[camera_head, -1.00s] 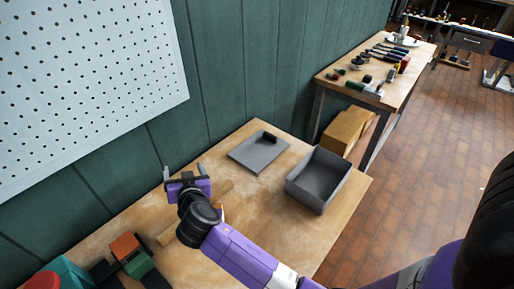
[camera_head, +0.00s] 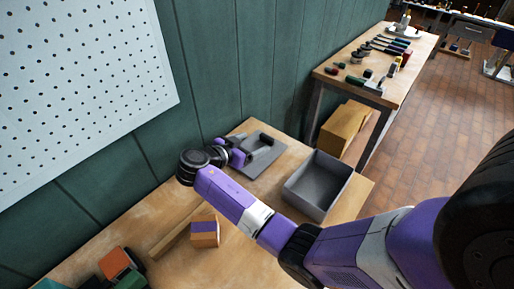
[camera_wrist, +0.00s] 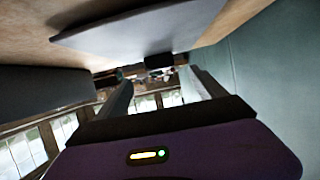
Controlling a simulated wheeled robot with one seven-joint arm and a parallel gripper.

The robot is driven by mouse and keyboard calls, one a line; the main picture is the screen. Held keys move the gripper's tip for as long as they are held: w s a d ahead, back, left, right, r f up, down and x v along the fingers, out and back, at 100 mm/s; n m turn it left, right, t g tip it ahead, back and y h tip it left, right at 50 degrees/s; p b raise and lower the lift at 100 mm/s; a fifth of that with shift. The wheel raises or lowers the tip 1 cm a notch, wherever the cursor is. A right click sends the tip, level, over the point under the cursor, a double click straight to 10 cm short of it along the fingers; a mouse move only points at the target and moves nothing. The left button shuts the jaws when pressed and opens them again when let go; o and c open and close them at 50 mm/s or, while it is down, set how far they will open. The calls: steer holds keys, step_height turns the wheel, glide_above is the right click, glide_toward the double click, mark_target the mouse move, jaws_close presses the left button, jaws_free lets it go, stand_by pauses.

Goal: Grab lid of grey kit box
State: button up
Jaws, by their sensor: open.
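The grey lid (camera_head: 268,160) lies flat on the wooden table near the green wall, with a dark upright handle (camera_head: 266,141) on it. The open grey kit box (camera_head: 306,203) stands to its right. My gripper (camera_head: 247,150) is open and low at the lid's left side, partly covering the lid. In the wrist view, the lid (camera_wrist: 150,28) is a grey slab across the top. The dark handle (camera_wrist: 158,62) shows beyond and between the spread fingers of my gripper (camera_wrist: 163,88), apart from them. The box's grey side (camera_wrist: 40,88) is at the left.
A wooden block with a purple stripe (camera_head: 205,232) and a wooden bar (camera_head: 172,236) lie on the table (camera_head: 262,262). Orange and green items (camera_head: 118,264) are at the lower left. The wall (camera_head: 216,75) runs close behind the lid. Another bench (camera_head: 330,77) holds tools.

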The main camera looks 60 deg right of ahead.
mark_target(265, 138)
steer(key=p+x, duration=0.2)
steer(key=x, duration=0.4)
steer(key=shift+s+d, duration=0.1)
steer(key=shift+d, duration=0.05)
steer(key=shift+d+f, duration=0.25)
steer(key=shift+d, duration=0.05)
steer(key=c, duration=1.5)
steer(key=shift+r, duration=0.15)
